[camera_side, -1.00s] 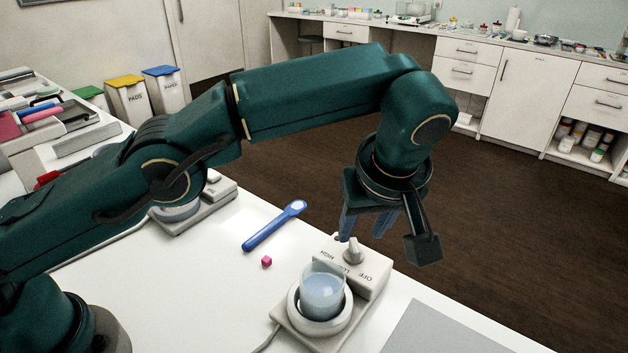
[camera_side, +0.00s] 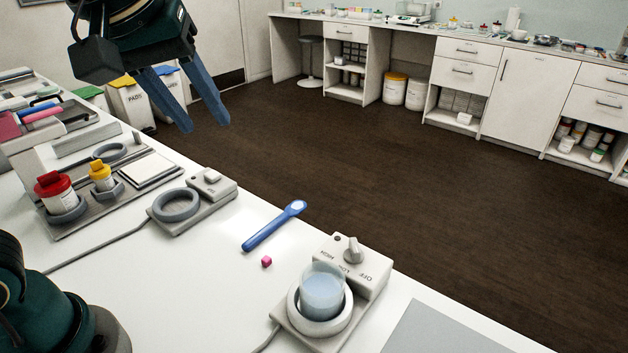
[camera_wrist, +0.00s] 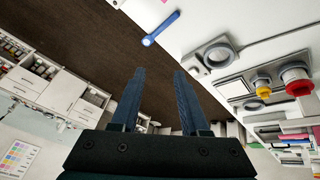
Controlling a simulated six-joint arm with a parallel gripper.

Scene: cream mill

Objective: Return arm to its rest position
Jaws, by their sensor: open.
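My gripper (camera_side: 207,112) is high at the upper left of the side view, above the table's far edge, with its two blue fingers apart and nothing between them. In the wrist view my gripper (camera_wrist: 158,72) also shows open and empty. A glass beaker of pale bluish liquid (camera_side: 322,292) stands in the ring of a white heater with a dial (camera_side: 354,262). The spoon also shows in the wrist view (camera_wrist: 161,28).
A red-capped jar (camera_side: 56,190) and a yellow-capped bottle (camera_side: 101,176) stand in a grey rack at the left. A second ring device (camera_side: 178,205) is empty. Bins (camera_side: 130,98) stand beyond the table. A grey mat (camera_side: 440,330) lies at the front right.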

